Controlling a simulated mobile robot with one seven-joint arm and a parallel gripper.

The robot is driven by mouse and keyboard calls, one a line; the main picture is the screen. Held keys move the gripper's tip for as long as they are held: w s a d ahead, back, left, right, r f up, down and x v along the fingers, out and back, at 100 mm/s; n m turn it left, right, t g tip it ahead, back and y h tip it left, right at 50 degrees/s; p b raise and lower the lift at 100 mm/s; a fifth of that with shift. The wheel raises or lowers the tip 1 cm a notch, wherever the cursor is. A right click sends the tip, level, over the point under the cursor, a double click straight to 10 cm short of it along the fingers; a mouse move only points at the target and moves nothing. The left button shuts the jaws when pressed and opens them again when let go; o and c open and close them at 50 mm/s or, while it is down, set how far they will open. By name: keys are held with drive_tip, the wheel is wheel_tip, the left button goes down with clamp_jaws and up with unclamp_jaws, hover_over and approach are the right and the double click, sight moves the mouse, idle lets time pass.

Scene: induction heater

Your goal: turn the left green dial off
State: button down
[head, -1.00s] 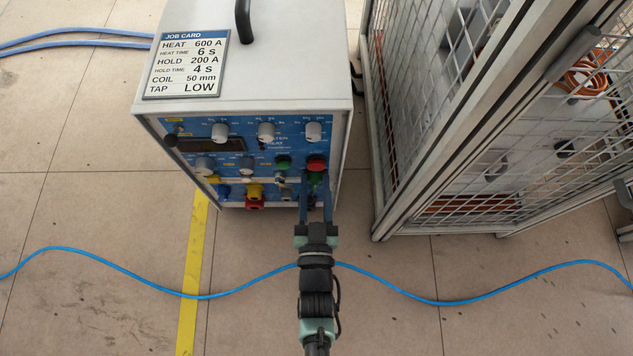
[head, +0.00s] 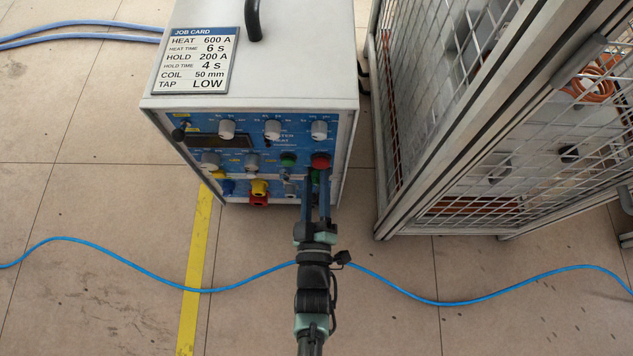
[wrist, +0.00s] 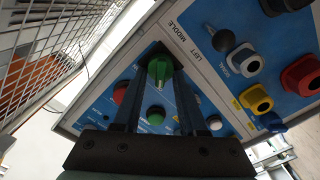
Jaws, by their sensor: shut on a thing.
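The green dial (wrist: 158,72) sits on the heater's blue front panel, between my fingertips in the wrist view. The word LEFT is printed beside it. My gripper (wrist: 160,62) is shut on this dial, one finger on each side. In the head view my gripper (head: 314,182) reaches the lower right of the panel, just below the red button (head: 320,160). Only a sliver of the dial shows there, as the fingers hide most of it. The dial's exact pointing direction is hard to tell.
A green button (head: 288,158), several grey knobs (head: 272,129) and yellow and red connectors (head: 258,188) crowd the panel. A job card (head: 197,60) lies on top of the heater. A mesh cage (head: 470,130) stands to the right. A blue cable (head: 120,264) crosses the floor.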

drive_tip(key=shift+f+n, duration=0.1)
drive_tip(key=shift+n, duration=0.4)
drive_tip(key=shift+c, duration=2.4)
unclamp_jaws()
drive_tip(key=s+p, duration=0.4)
drive_tip(key=s, duration=0.9)
drive_tip(key=shift+p, duration=0.3)
